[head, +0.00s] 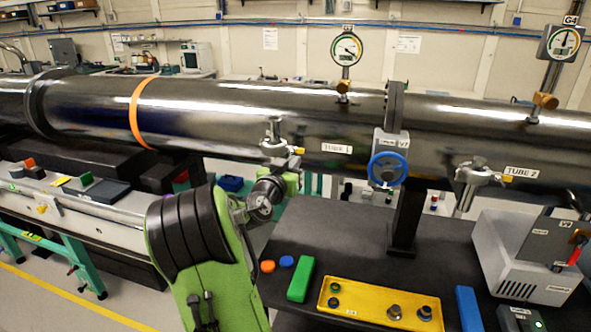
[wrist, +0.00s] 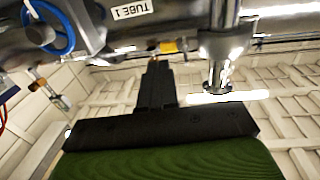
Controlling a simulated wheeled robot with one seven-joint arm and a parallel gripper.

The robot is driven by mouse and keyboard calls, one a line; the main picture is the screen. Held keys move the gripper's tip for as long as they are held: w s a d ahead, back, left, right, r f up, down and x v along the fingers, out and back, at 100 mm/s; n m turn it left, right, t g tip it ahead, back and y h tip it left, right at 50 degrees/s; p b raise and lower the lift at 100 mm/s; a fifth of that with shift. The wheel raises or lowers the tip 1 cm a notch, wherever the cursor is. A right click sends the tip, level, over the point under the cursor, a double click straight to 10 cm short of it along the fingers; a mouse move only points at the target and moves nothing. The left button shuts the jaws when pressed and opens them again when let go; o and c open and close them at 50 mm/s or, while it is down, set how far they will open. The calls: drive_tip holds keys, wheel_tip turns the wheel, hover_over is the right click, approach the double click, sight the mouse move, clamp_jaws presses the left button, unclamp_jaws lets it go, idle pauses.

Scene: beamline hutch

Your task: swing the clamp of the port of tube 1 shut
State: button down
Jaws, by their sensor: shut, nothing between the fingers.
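Tube 1 (head: 240,105) is a long dark pipe with a "TUBE 1" label. Its port (head: 275,133) is a metal stub on the near side, with a yellow-tipped clamp (head: 298,150) reaching right. In the wrist view the port (wrist: 218,65) is at upper right, and the clamp's yellow tip (wrist: 168,46) is left of it. My gripper (wrist: 157,68) is shut and empty, its dark fingers just short of the yellow tip in the picture; I cannot tell if they touch. In the head view my arm's end is just below the port, fingers unclear. How far the clamp is swung is unclear.
A blue handwheel valve (head: 388,169) stands right of the port. Tube 2's port (head: 472,172) is further right. The dark bench (head: 335,240) below holds a yellow tray (head: 372,311), a green block (head: 300,279) and a grey instrument box (head: 505,255).

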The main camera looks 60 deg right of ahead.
drive_tip(key=s+a+b, duration=0.1)
drive_tip(key=a+b, duration=0.1)
drive_tip(key=a, duration=0.7)
drive_tip(key=shift+s+f+b, duration=0.15)
drive_tip(key=shift+b, duration=0.15)
